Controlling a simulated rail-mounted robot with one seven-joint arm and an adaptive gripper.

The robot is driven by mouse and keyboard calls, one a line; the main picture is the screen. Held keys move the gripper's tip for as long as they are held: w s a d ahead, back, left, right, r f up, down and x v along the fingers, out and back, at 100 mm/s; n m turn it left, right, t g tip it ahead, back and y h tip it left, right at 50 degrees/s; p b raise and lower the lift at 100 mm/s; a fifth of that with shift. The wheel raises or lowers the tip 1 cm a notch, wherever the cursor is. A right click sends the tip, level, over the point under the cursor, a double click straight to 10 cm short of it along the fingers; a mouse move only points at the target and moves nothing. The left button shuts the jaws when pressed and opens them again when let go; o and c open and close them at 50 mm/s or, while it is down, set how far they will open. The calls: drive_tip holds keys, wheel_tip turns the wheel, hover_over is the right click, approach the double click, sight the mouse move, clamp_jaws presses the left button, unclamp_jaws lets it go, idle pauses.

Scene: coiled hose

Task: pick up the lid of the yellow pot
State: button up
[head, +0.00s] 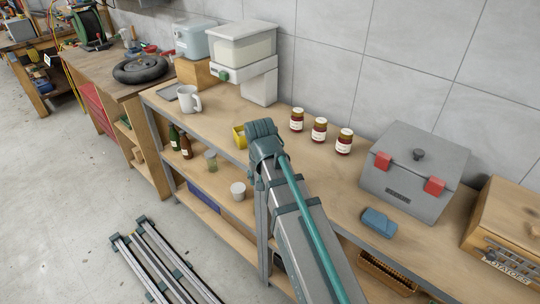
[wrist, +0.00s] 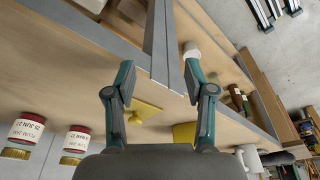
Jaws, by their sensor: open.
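The yellow pot (head: 238,138) stands on the bench top, partly hidden behind my gripper in the head view. In the wrist view the pot (wrist: 184,134) shows partly, beside my right-hand finger. The lid (wrist: 147,108) is a flat yellow plate with a small knob, lying off the pot on the wooden top. It appears between my fingers in the wrist view; my arm seems to hide it in the head view. My gripper (wrist: 157,78) is open and empty, with the lid beyond its fingers. How far it is from the lid is unclear.
A white mug (head: 189,99) and a dispenser (head: 243,60) stand at the bench's far end. A grey box (head: 412,170) and a blue block (head: 379,222) are at the right. The shelf below holds bottles and a cup (head: 238,191).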

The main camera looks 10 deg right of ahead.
drive_tip(key=w+d+r+t+p, duration=0.2)
drive_tip(key=w+d+r+p, duration=0.2)
drive_tip(key=w+d+r, duration=0.5)
drive_tip(key=f, duration=0.1)
drive_tip(key=a+f, duration=0.1)
drive_tip(key=w+a+f+p, duration=0.1)
drive_tip(key=f, duration=0.1)
drive_tip(key=shift+p+x, duration=1.25)
drive_tip(key=shift+x, duration=1.4)
drive_tip(key=shift+s+a, duration=0.1)
drive_tip(key=shift+a, duration=0.05)
drive_tip(key=c, duration=1)
